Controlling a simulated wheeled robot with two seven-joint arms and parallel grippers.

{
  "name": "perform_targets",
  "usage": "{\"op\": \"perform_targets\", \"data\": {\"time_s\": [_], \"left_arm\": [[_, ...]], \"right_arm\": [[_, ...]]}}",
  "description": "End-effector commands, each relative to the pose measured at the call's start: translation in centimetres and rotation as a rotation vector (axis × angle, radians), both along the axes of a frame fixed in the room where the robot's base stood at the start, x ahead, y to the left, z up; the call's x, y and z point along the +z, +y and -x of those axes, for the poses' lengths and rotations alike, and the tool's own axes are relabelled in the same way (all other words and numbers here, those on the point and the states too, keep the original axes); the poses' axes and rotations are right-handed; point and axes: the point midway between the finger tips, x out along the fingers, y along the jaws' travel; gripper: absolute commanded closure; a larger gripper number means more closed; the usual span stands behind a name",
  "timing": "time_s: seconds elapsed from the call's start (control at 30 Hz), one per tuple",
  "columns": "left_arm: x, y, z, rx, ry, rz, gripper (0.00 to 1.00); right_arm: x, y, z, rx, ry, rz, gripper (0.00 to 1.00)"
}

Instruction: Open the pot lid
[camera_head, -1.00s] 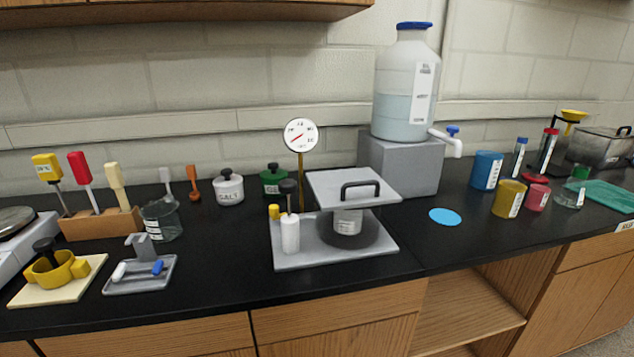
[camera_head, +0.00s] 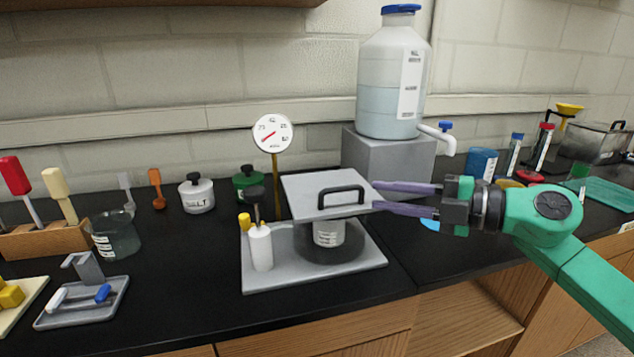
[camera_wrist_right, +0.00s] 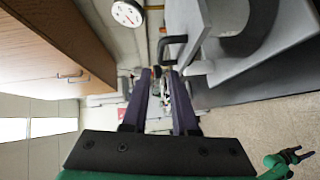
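A square grey lid (camera_head: 300,190) with a black loop handle (camera_head: 341,189) lies on a dark round pot (camera_head: 345,245), which stands on a grey tray (camera_head: 290,280). My right gripper (camera_head: 376,195) comes in from the right, its two purple fingers parted and empty. Their tips are at the lid's right edge, just right of the handle. In the right wrist view the gripper (camera_wrist_right: 160,78) shows with a gap between its fingers, and the black handle (camera_wrist_right: 171,40) is beyond the tips. A small green and black part (camera_wrist_right: 283,160), seemingly my left gripper, shows low at right; its fingers are too small to judge.
A white bottle (camera_head: 261,248) and a dial gauge (camera_head: 272,134) stand by the pot. A grey block (camera_head: 385,170) with a large water jug (camera_head: 393,85) is close behind my right gripper. White (camera_head: 197,198) and green (camera_head: 248,184) jars stand left.

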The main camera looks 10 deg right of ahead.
Motion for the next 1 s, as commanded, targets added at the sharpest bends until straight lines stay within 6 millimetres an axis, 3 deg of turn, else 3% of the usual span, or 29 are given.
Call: {"op": "perform_targets", "data": {"time_s": [0.33, 0.5, 0.7, 0.97, 1.0], "left_arm": [[5.0, 0.0, 0.0, 0.0, -0.001, 0.0, 0.38], [7.4, 0.0, 0.0, 0.0, -0.001, 0.0, 0.38], [8.2, 0.0, 0.0, 0.0, 0.0, 0.0, 0.38], [8.1, 0.0, 0.0, 0.0, 0.0, 0.0, 0.38], [8.1, 0.0, 0.0, 0.0, 0.0, 0.0, 0.38]], "right_arm": [[0.5, 3.3, -3.2, -0.007, -0.004, -0.008, 0.73], [0.1, 6.4, -5.8, -0.004, -0.004, -0.009, 0.73], [-1.2, 8.8, -7.8, -0.005, 0.0, -0.004, 0.73], [-1.5, 9.1, -8.0, -0.004, 0.0, -0.002, 0.73], [-1.5, 9.1, -8.0, -0.004, 0.0, -0.002, 0.77]]}}
